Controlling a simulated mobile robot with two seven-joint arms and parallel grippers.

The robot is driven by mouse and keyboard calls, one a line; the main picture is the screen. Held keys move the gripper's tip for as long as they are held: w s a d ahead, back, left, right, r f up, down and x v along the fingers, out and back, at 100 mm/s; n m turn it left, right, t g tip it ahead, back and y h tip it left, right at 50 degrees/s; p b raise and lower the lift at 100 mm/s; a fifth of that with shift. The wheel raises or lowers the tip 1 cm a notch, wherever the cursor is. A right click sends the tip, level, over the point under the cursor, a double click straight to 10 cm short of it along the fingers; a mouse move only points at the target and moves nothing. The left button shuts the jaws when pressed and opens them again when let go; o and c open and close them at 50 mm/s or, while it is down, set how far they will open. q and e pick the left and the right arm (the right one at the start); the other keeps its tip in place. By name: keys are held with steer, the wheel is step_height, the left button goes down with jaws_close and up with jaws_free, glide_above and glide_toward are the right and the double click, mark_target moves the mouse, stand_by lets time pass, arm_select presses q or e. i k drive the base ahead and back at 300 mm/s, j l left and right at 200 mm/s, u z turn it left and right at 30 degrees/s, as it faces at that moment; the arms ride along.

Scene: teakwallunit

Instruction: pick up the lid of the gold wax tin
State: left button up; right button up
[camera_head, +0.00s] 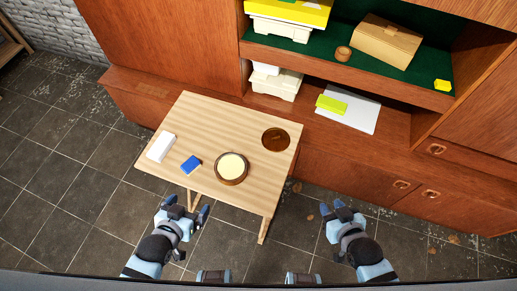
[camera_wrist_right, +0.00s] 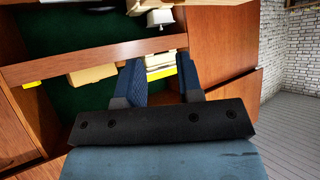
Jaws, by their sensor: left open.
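A round tin with pale cream wax inside and a brown rim (camera_head: 232,180) stands open on the light wooden table. A dark gold-brown disc, which looks like its lid (camera_head: 276,139), lies flat on the table to the right of and behind the tin, apart from it. My left gripper (camera_head: 186,206) is open and empty at the table's front edge, left of the tin. My right gripper (camera_head: 333,207) is off the table's right side; its fingers stand apart with nothing held in the right wrist view (camera_wrist_right: 158,68).
A white block (camera_head: 160,147) and a blue block (camera_head: 190,164) lie on the table's left part. Behind is a teak wall unit with a wooden box (camera_head: 377,47), a small brown round item (camera_head: 343,53), cream boxes, a yellow-green block (camera_head: 331,104) and a white sheet (camera_head: 358,115).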

mark_target(276, 140)
steer(key=j+z, duration=0.1)
steer(key=j, duration=0.55)
steer(key=k+j, duration=0.1)
steer(key=j, duration=0.55)
steer(key=i, duration=0.4)
steer(key=l+z, duration=0.05)
